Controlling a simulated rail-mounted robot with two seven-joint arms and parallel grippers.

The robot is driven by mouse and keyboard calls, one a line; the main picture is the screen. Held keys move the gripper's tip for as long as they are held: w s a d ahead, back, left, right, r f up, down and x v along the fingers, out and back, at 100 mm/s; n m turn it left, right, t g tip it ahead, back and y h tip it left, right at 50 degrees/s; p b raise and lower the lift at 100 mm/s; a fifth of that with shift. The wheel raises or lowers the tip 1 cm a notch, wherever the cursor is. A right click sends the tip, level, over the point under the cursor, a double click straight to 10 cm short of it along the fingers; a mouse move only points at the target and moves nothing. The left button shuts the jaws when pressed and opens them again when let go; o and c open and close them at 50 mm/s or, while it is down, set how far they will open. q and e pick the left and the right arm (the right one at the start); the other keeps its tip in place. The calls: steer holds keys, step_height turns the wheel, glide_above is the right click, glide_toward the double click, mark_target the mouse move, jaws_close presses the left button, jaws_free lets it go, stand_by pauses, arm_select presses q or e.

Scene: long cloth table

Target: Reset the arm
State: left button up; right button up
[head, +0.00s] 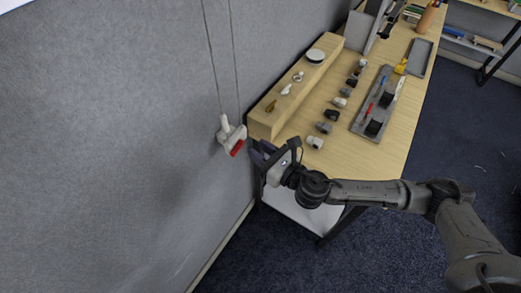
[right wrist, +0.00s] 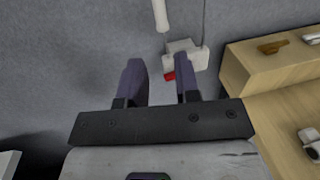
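My right arm (head: 375,194) reaches in from the right in the head view. Its gripper (head: 260,154) is at the near left corner of the wooden table (head: 345,150). The right finger overlaps the view of a white hanging piece (right wrist: 190,58) with a red part. The same hanging piece (head: 229,132) shows left of the gripper in the head view; contact cannot be told. My left gripper is out of view.
A wooden ledge (head: 300,88) with small items runs along the table's wall side. Several small fittings and a grey tray (head: 360,126) with tools lie beside it. Cords (head: 213,60) hang along the grey wall (head: 100,130). Dark floor (head: 455,125) is clear at the right.

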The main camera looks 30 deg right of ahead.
stand_by(0.5)
steer(key=d+r+m+g+h, duration=0.1)
steer(key=d+m+h, duration=0.25)
steer(key=m, duration=0.95)
steer(key=d+r+m+g+h, duration=0.1)
steer(key=d+m+g+h, duration=0.3)
steer(key=m, duration=1)
steer(key=s+a+f+m+g+y, duration=0.1)
steer(key=s+a+f+m+g, duration=0.2)
steer(key=s+f, duration=0.5)
steer(key=s+a+f+m+g, duration=0.1)
steer(key=s+f+m+g, duration=0.4)
steer(key=s, duration=0.6)
steer(key=s+a+f+m+g+y, duration=0.1)
steer(key=s+a+f+m, duration=0.15)
steer(key=s+f, duration=0.6)
steer(key=w+p+v, duration=0.2)
steer(key=p+v, duration=0.8)
steer(key=w+r+p+v, duration=0.1)
steer(key=w+p+v, duration=0.1)
steer(key=p+v, duration=0.8)
steer(key=shift+w+d+r, duration=0.25)
steer(key=shift+d, duration=0.15)
